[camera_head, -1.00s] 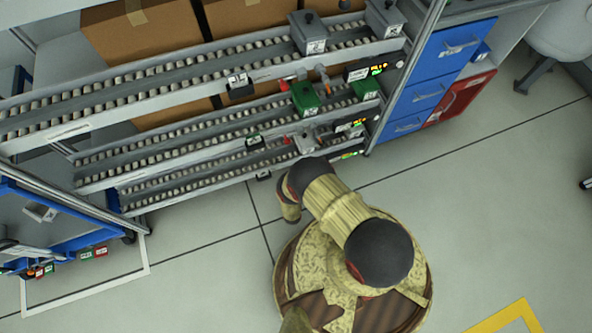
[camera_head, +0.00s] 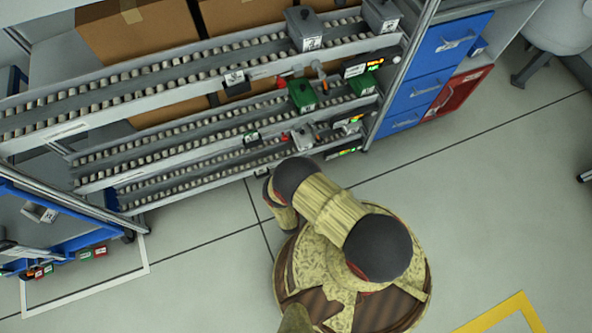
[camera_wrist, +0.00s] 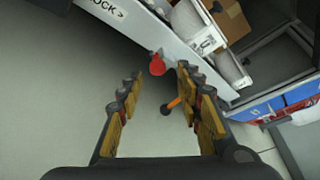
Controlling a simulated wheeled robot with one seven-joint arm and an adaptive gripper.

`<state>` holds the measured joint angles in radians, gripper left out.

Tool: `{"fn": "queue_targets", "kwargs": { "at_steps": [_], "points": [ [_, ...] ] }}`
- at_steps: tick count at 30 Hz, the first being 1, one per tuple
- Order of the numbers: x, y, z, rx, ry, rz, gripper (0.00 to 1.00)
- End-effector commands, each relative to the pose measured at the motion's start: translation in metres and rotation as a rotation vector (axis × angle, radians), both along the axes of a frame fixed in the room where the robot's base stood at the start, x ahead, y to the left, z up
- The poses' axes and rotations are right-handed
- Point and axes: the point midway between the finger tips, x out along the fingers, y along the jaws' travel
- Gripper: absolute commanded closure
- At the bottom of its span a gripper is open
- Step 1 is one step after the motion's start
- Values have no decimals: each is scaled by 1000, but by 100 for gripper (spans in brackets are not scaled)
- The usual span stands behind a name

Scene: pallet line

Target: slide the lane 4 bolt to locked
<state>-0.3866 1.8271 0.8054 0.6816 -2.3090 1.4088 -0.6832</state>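My gripper (camera_wrist: 160,88) is open in the wrist view, with its two fingers spread and nothing held. A red knob (camera_wrist: 157,65) shows just beyond and between the fingertips, by the lower edge of a pale rail (camera_wrist: 150,35). The rail carries a label (camera_wrist: 103,7) on which "OCK >" can be read. An orange stick with a dark end (camera_wrist: 172,104) shows between the fingers, closer to the right one. I cannot tell whether the red knob belongs to the lane 4 bolt; no lane number is legible. In the head view my arm hides the gripper and part of the lowest lane.
Sloping roller lanes (camera_head: 150,128) are stacked in a rack, with green bins (camera_head: 303,94) and grey bins (camera_head: 304,29) on them. Blue drawers (camera_head: 432,58) stand to the right. A blue-framed cart (camera_head: 75,243) stands at the left. The floor in front is clear.

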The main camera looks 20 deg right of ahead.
Motion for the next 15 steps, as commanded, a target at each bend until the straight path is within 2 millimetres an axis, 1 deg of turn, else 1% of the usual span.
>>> {"fn": "queue_targets", "kwargs": {
  "at_steps": [1, 7, 10, 15],
  "points": [
    [-8, 6, 2, -1, 3, 6, 64],
    [-32, 18, 10, -1, 1, 3, 64],
    [-40, 21, 12, -1, 1, 1, 64],
    [-47, 24, 15, 0, -1, -1, 64]
  ]
}}
